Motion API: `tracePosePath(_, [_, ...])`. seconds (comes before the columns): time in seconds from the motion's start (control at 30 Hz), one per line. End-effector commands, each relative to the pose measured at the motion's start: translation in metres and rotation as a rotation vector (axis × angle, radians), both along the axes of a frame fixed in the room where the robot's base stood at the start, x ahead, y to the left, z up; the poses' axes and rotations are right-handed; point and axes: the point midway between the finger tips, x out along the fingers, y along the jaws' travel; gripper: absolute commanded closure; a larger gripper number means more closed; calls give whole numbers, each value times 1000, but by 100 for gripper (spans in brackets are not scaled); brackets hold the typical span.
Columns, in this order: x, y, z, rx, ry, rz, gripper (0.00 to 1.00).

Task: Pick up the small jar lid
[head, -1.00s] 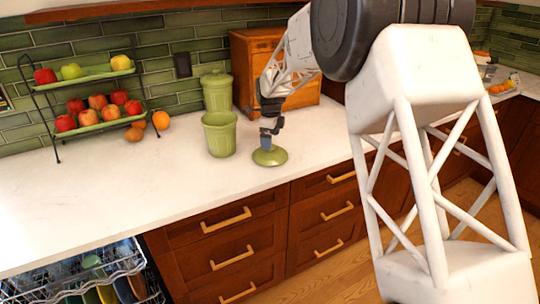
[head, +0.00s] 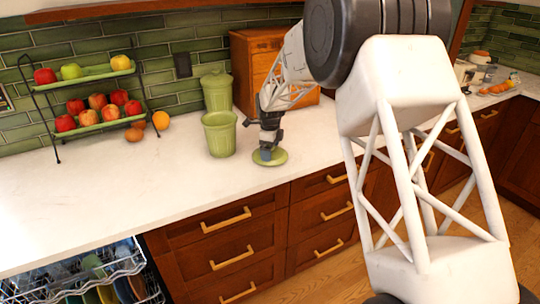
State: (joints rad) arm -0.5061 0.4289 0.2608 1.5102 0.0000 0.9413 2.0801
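The small jar lid (head: 280,160) is a round green disc lying on the white counter, near its front edge, to the right of the open green jar. My gripper (head: 265,153) is directly over the lid, pointing down, with its fingertips at or very close to the lid's top. The fingers are small and dark here and hide the lid's middle, so I cannot tell whether they are open or closed on its knob.
An open green jar (head: 219,134) stands just left of the lid, with a lidded green jar (head: 217,91) behind it. A wooden box (head: 258,68) stands at the back. A fruit rack (head: 90,127) is at left. The counter (head: 130,185) is clear at front left. A dish rack (head: 100,262) is below.

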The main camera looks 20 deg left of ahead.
Motion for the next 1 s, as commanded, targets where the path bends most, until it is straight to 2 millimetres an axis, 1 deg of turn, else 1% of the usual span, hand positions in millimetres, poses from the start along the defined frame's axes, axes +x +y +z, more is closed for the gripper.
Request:
tracePosePath(0.23, [0, 0, 0, 0, 0, 0, 0])
tracePosePath(0.5, [0, 0, -1, 0, 1, 0, 41])
tracePosePath(0.57, [0, 0, -1, -1, 1, 0, 51])
tracePosePath(0.63, [-1, 0, -2, -1, 2, 0, 56])
tracePosePath(0.73, [-1, 0, -3, -2, 3, 0, 56])
tracePosePath(0.77, [-1, 0, -3, -2, 3, 0, 61])
tracePosePath(1.0, [-1, -1, -5, -3, 6, 0, 61])
